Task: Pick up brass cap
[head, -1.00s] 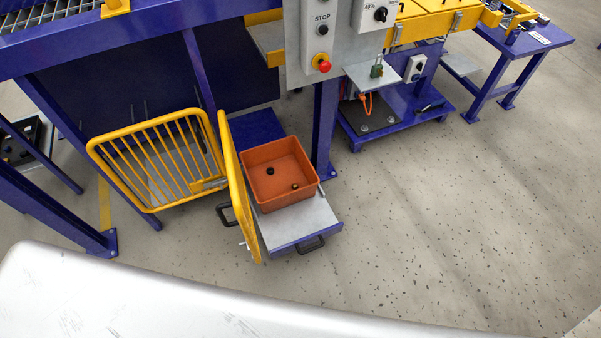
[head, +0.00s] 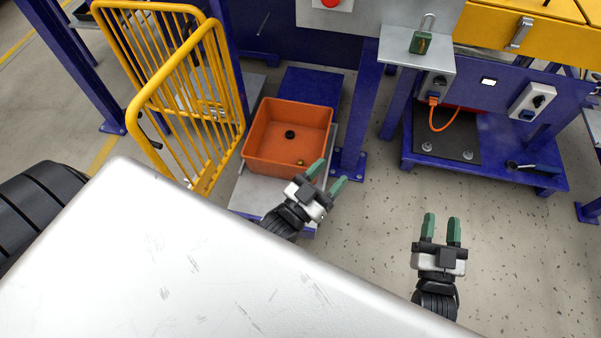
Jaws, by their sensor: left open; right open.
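A small brass-coloured piece (head: 301,162), which looks like the brass cap, lies in the orange bin (head: 262,164) near its front right corner. A small black round piece (head: 290,134) lies nearer the middle of the bin floor. My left gripper (head: 330,175) is open and empty, just beyond the bin's front right corner in the picture. Its fingers point up and to the right, and the brass piece shows just left of them. My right gripper (head: 441,218) is open and empty over the floor at the right, its fingers pointing up the picture.
The bin stands on a grey pull-out tray (head: 245,195). A yellow barred gate (head: 170,115) stands open on its left and a blue post (head: 358,120) on its right. A green padlock (head: 421,42) sits on a grey shelf.

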